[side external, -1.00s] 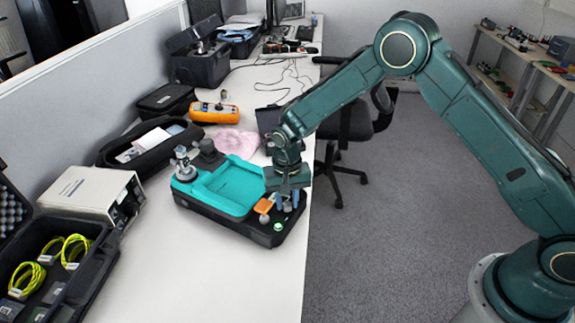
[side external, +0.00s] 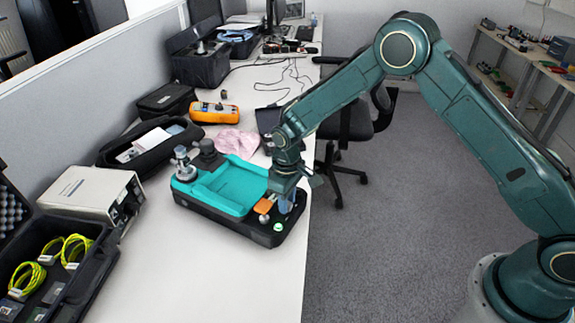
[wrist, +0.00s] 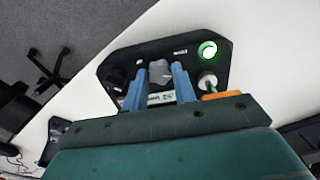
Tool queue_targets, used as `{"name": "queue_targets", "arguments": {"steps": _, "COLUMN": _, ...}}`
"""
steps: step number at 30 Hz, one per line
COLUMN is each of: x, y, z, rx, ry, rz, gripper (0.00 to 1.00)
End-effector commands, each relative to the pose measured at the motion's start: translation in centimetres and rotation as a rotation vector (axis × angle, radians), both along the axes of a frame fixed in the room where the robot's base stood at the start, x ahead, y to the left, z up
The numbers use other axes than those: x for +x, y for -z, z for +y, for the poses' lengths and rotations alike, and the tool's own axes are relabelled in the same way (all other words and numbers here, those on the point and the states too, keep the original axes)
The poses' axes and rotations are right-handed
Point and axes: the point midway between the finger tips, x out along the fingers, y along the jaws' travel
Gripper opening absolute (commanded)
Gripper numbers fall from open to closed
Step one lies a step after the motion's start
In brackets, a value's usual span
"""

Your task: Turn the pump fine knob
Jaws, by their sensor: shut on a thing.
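A black unit with a teal tray top (side external: 232,187) stands at the table's right edge in the side view. Its black control panel (wrist: 130,59) fills the middle of the wrist view. A grey lobed knob (wrist: 159,72) sits on this panel between the blue fingers of my gripper (wrist: 160,69). My gripper, seen in the side view over the unit's near right corner (side external: 287,207), is shut on the knob. The knob's lower part is hidden behind the fingers and wrist in the wrist view. Its label is too small to read.
A lit green button (wrist: 207,50) and a white fitting (wrist: 207,80) are right of the fingers, beside an orange part (side external: 264,206). A dark knob (wrist: 115,84) is to their left. An open case (side external: 60,262) and beige box (side external: 92,190) stand left; the front table is clear.

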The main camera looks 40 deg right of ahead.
Motion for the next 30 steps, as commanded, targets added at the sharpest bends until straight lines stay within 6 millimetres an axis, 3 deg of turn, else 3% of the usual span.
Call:
{"name": "queue_targets", "arguments": {"steps": 9, "x": 0.06, "y": -0.14, "z": 0.01, "rx": 0.001, "ry": -0.098, "rz": -0.002, "gripper": 0.04}}
{"name": "queue_targets", "arguments": {"steps": 21, "x": 0.07, "y": -0.16, "z": 0.02, "rx": 0.001, "ry": -0.103, "rz": -0.002, "gripper": 0.04}}
{"name": "queue_targets", "arguments": {"steps": 22, "x": 0.07, "y": -0.16, "z": 0.02, "rx": 0.001, "ry": -0.103, "rz": -0.002, "gripper": 0.33}}
{"name": "queue_targets", "arguments": {"steps": 24, "x": 0.07, "y": -0.14, "z": 0.02, "rx": 0.001, "ry": -0.103, "rz": -0.002, "gripper": 0.46}}
{"name": "queue_targets", "arguments": {"steps": 30, "x": 0.04, "y": -0.07, "z": 0.02, "rx": 0.0, "ry": -0.103, "rz": -0.001, "gripper": 0.49}}
